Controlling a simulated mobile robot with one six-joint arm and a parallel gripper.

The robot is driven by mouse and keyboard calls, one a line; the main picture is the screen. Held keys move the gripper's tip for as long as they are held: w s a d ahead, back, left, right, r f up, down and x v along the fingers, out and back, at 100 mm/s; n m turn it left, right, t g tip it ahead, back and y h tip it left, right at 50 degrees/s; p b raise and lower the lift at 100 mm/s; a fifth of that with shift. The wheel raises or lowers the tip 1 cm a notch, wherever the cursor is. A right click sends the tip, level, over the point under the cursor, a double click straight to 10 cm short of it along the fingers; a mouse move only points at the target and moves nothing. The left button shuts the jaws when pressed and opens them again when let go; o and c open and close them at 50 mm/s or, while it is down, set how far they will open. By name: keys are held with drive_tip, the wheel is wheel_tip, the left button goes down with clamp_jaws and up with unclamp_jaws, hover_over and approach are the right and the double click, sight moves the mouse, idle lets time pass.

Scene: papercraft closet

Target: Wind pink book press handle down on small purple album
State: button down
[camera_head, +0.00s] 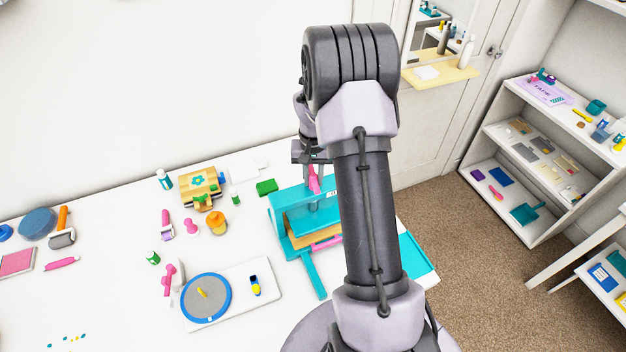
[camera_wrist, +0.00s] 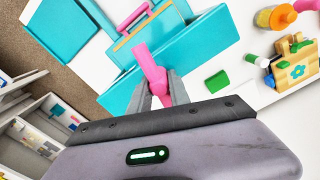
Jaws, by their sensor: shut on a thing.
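The teal book press (camera_head: 298,198) stands near the right end of the white table, with its pink handle (camera_head: 314,184) on top. My gripper (camera_head: 312,170) comes down from above and is shut on the handle. In the wrist view the pink handle (camera_wrist: 151,68) lies between the two grey fingers of my gripper (camera_wrist: 163,92). A tan board (camera_head: 300,237) and a pink strip (camera_head: 326,243) show low in the press. No purple album shows clearly; the press top and my arm hide much of the space inside.
A green block (camera_head: 267,187), an orange bottle (camera_head: 216,223) and a yellow toy-like box (camera_head: 200,189) stand left of the press. A round grey mat (camera_head: 205,298) lies in front of them. White shelves (camera_head: 533,221) stand across the carpet at the right.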

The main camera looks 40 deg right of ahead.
drive_tip(key=shift+d+r+m, duration=0.1)
drive_tip(key=shift+m, duration=0.5)
drive_tip(key=shift+w, duration=0.1)
drive_tip(key=c, duration=1.2)
unclamp_jaws()
drive_tip(key=shift+b, duration=0.3)
drive_tip(key=shift+c, duration=0.2)
wheel_tip(320, 180, up, 17)
drive_tip(key=p, duration=0.3)
drive_tip(key=shift+r+p, duration=0.2)
drive_tip(key=shift+p, duration=0.15)
